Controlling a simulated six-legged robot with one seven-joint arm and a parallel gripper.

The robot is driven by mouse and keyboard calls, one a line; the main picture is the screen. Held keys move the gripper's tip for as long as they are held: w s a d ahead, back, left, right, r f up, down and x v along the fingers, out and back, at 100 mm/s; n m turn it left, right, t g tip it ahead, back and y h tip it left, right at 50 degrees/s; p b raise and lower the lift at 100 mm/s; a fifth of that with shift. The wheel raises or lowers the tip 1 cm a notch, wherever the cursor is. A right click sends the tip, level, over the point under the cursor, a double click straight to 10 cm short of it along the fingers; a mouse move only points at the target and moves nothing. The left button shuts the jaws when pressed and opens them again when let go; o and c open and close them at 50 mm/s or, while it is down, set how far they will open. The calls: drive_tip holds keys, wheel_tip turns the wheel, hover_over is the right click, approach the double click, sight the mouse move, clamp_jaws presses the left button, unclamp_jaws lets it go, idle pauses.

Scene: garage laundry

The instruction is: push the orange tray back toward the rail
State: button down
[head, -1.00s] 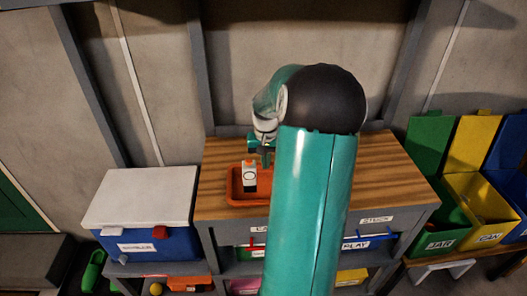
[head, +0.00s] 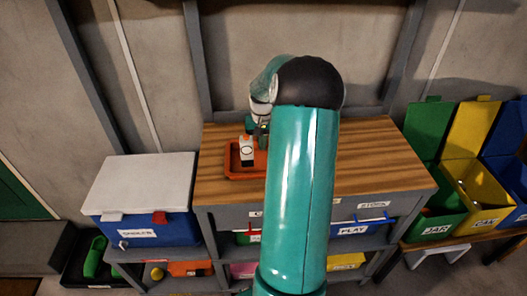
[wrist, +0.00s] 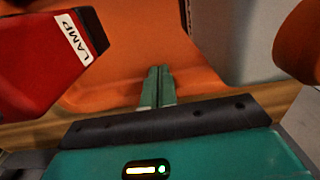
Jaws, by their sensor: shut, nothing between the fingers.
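The orange tray (head: 232,170) lies on the left part of the wooden bench top. My gripper (head: 262,133) is at the tray's right part, partly hidden by my arm, which also covers the tray's right end. In the wrist view my gripper's fingers (wrist: 158,72) are shut and empty, with their tips at the orange tray (wrist: 125,45); I cannot tell whether they touch it. A red object labelled LAMP (wrist: 45,55) is at the left there. A grey rail (head: 365,111) runs along the bench's back edge.
The wooden bench top (head: 375,160) is clear on the right. A blue cooler with a white lid (head: 145,185) stands left of the bench. Green, yellow and blue bins (head: 470,185) stand at the right. Labelled drawers and shelves are below the bench top.

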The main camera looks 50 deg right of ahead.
drive_tip(key=w+d, duration=0.6)
drive_tip(key=d, duration=0.1)
drive_tip(key=w+d, duration=0.3)
drive_tip(key=shift+w+d, duration=0.1)
drive_tip(key=shift+d, duration=0.15)
wheel_tip(320, 180, up, 14)
idle(0.6)
drive_tip(key=shift+f, duration=0.1)
